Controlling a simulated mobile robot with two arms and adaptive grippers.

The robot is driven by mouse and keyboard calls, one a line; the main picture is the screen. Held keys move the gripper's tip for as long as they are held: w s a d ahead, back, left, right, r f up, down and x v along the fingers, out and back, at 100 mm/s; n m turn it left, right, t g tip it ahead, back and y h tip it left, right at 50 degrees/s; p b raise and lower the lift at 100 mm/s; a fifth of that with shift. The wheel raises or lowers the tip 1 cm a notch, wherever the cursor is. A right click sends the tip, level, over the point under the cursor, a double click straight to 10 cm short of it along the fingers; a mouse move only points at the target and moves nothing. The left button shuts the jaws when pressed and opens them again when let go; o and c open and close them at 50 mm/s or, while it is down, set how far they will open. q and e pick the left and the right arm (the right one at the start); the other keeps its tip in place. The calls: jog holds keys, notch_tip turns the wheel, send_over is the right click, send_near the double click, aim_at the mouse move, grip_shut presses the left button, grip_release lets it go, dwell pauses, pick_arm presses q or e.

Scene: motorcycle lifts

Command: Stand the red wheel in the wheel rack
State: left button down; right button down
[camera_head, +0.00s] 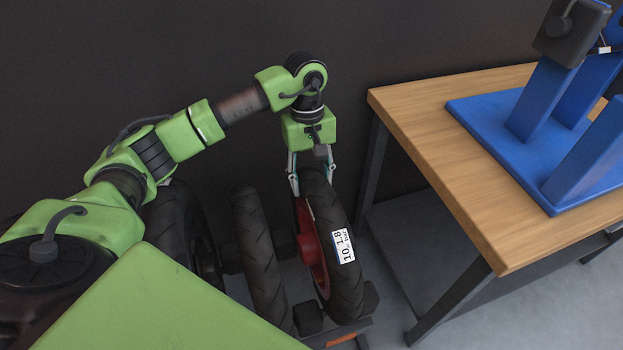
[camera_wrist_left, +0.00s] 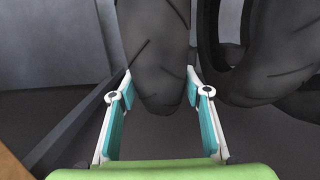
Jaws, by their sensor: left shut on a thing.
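In the left wrist view the tyre (camera_wrist_left: 155,65) lies between the turquoise pads of the gripper (camera_wrist_left: 160,95). The wheel rack (camera_head: 348,337) is low on the floor, dark with an orange patch. The tyre's lower end is between its dark blocks; I cannot tell whether it rests on the rack. My right gripper is not in view.
Another black tyre (camera_head: 258,255) stands close left of the red wheel, with a further dark wheel (camera_head: 178,225) beyond. A wooden table (camera_head: 430,120) with a blue stand (camera_head: 500,125) is at the right. A dark wall runs behind.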

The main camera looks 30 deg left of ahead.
pick_arm(q)
jog(key=shift+d+r, duration=0.1)
jog(key=shift+r, duration=0.05)
jog(key=c, duration=1)
grip_release()
jog(key=shift+c, duration=0.2)
jog(key=shift+s+f, duration=0.1)
jog(key=shift+f, duration=0.25)
jog(key=r, duration=0.4)
jog(key=w+a+r, duration=0.1)
jog(key=r, duration=0.6)
jog(key=shift+w+a+r, duration=0.15)
jog(key=shift+r, duration=0.55)
